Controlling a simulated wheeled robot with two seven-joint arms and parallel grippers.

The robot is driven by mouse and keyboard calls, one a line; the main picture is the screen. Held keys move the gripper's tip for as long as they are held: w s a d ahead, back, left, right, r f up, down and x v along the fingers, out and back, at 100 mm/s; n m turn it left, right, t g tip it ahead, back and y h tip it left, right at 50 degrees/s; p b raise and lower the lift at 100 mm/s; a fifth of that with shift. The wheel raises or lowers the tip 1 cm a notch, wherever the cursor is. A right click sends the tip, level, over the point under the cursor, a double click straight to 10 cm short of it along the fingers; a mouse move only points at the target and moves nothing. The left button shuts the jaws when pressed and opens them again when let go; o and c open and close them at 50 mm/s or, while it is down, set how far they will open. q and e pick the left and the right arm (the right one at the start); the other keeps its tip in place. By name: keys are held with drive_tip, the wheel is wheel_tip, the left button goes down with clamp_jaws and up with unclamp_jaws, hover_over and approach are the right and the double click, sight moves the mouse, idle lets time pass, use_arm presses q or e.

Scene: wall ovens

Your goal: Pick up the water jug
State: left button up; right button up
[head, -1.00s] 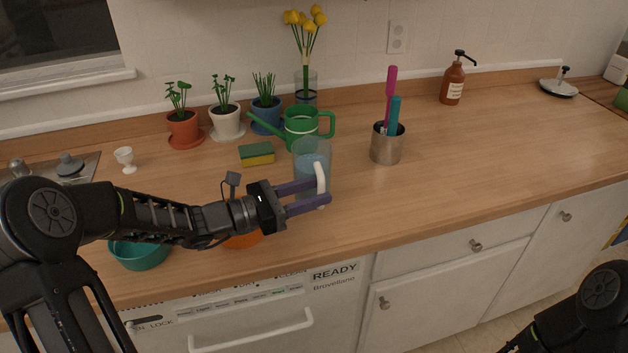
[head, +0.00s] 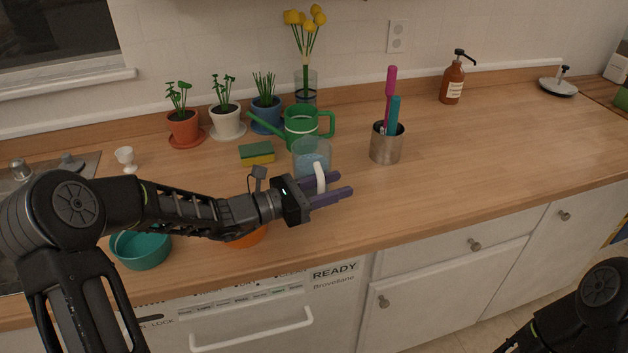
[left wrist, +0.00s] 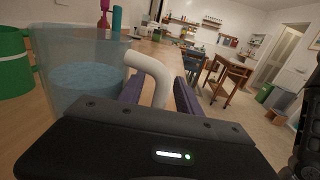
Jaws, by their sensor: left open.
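The water jug (head: 312,153) is a clear vessel with bluish water and a white handle, standing upright on the wooden counter. My left gripper (head: 334,186) is open, with its purple fingers on either side of the white handle. In the left wrist view the jug (left wrist: 85,75) is at the left, and its handle (left wrist: 152,72) rises between the fingers of the gripper (left wrist: 160,92). I cannot tell whether a finger touches the handle. The lower part of the jug is hidden by the gripper in the head view. My right gripper is out of view.
Behind the jug are a green watering can (head: 302,125) and a sponge (head: 257,153). A metal utensil cup (head: 387,146) stands to the right. A teal bowl (head: 141,250) and an orange bowl (head: 248,238) lie near my left arm.

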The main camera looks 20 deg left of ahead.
use_arm(q)
clamp_jaws()
idle(0.3)
drive_tip(key=shift+r, duration=0.1)
idle(1.0)
